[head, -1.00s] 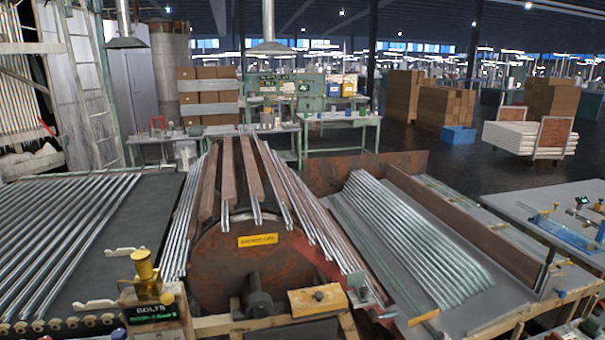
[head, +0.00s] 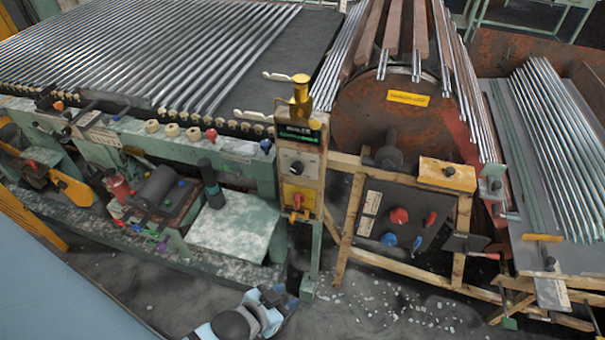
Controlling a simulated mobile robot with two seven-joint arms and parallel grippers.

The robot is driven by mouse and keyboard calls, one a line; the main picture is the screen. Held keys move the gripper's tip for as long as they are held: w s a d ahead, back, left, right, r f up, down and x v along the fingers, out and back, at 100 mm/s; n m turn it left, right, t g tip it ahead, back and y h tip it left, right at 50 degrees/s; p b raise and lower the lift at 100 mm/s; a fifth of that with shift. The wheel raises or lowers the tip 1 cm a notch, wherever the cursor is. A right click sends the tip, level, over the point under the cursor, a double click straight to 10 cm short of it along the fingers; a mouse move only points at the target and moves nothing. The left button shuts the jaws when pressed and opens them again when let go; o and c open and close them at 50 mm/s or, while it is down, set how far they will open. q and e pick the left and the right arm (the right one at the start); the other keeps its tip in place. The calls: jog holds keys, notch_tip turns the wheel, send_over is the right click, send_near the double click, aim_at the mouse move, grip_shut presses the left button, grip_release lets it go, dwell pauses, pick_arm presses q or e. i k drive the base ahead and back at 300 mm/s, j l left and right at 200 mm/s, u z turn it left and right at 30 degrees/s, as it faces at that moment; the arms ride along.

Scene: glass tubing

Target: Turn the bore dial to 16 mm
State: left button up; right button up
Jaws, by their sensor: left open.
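A wooden control post (head: 311,183) stands at the middle, with a small dark display with green lettering near its top. Below the display is a round black dial knob (head: 297,167) on a pale plate, which looks like the bore dial; its markings are too small to read. Under it a red handle (head: 297,201) sits on a yellow plate. My left gripper (head: 275,297) is low at the bottom of the head view, open and empty, well below the dial and apart from it. My right gripper is out of view.
A dark panel (head: 383,235) with red and blue knobs hangs in a wooden frame right of the post. A green bench (head: 237,220) stands left. A rusty drum (head: 375,125) and glass tubes lie behind. Pale shards litter the floor (head: 395,300).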

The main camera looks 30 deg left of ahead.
aim_at(66, 131)
jog(key=u, duration=0.9)
jog(key=k+l, duration=0.1)
jog(key=k+u, duration=0.05)
